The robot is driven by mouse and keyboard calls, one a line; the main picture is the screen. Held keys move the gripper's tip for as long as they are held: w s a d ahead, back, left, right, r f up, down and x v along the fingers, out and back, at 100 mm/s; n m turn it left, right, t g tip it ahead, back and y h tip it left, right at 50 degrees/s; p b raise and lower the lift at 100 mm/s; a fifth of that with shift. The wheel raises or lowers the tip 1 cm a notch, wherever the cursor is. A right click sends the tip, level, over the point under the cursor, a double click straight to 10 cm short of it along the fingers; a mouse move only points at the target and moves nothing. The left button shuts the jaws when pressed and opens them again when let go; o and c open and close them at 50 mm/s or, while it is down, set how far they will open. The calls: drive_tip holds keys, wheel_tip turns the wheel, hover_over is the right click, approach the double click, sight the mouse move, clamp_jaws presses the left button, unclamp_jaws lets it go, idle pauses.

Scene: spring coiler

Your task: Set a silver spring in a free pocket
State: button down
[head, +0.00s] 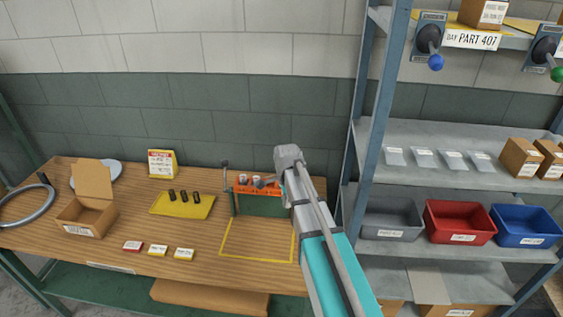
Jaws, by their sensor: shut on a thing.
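An orange holder (243,189) with pockets sits on a dark green stand (262,207) at the back right of the wooden bench. Pale silver pieces, likely springs (242,178), stand in or at its left part. My arm reaches over the bench, and my gripper (262,183) is low over the holder, small and partly merged with it. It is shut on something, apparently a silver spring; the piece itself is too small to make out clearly. Which pockets are free is hard to tell, and my arm hides the holder's right end.
A yellow mat (190,209) bears several dark upright cylinders left of the stand. An open cardboard box (85,214) and small labelled cards (158,250) lie further left. A yellow-taped rectangle (230,252) in front is empty. A shelf rack with a grey bin (390,220) stands right.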

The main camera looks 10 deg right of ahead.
drive_tip(key=w+d+r+p, duration=0.1)
drive_tip(key=w+r+p, duration=0.5)
drive_tip(key=w, duration=0.4)
drive_tip(key=shift+w+r, duration=0.4)
drive_tip(key=shift+r, duration=0.15)
drive_tip(key=shift+f, duration=0.3)
drive_tip(key=shift+f+b, duration=3.6)
drive_tip(key=shift+b, duration=0.25)
drive_tip(key=shift+s, duration=0.15)
drive_tip(key=shift+s, duration=0.2)
drive_tip(key=c, duration=0.7)
unclamp_jaws()
drive_tip(key=o, duration=0.4)
drive_tip(key=shift+w+f, duration=0.2)
drive_tip(key=shift+w, duration=0.05)
drive_tip(key=shift+o, duration=0.2)
